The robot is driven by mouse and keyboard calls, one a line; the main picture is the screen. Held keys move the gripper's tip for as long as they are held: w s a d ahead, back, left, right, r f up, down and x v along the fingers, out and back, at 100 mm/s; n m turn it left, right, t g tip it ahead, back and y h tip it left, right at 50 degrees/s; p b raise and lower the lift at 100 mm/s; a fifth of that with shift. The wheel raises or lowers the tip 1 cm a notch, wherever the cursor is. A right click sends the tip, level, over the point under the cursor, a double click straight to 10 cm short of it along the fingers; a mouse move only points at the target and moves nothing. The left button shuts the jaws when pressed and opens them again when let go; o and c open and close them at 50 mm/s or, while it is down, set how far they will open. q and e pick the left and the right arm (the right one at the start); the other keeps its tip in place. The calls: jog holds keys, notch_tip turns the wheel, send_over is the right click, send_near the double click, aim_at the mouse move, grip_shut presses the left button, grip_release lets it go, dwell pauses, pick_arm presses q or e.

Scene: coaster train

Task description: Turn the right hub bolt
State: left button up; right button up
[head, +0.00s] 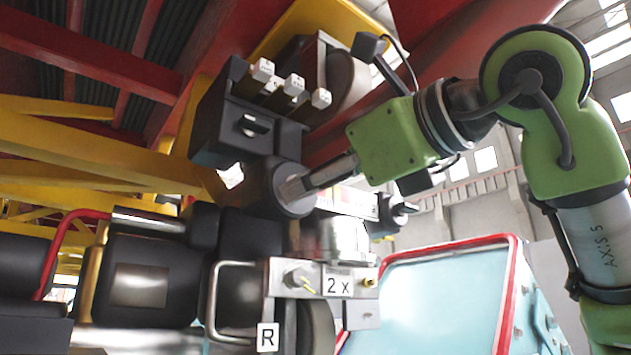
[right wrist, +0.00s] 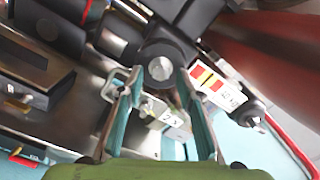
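A metal bracket (head: 300,315) marked "2 x" and "R" is at lower centre in the head view. It carries a bolt with a yellow mark (head: 298,278) and a small brass fitting (head: 368,282). Above it is a dark round hub with a silver end face (head: 298,207), which shows in the right wrist view (right wrist: 160,68). My right gripper (head: 295,188) is in front of this hub. Its two fingers are apart in the wrist view (right wrist: 157,88), with nothing clearly held. I cannot tell if they touch the hub. My left gripper is out of view.
A black block with white-tagged pins (head: 263,70) is above the hub. A wire handle (head: 215,300) stands left of the bracket. A light-blue panel with a red rim (head: 510,260) is at the right. Yellow and red beams cross the upper left.

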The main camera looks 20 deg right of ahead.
jog(key=v, duration=1.2)
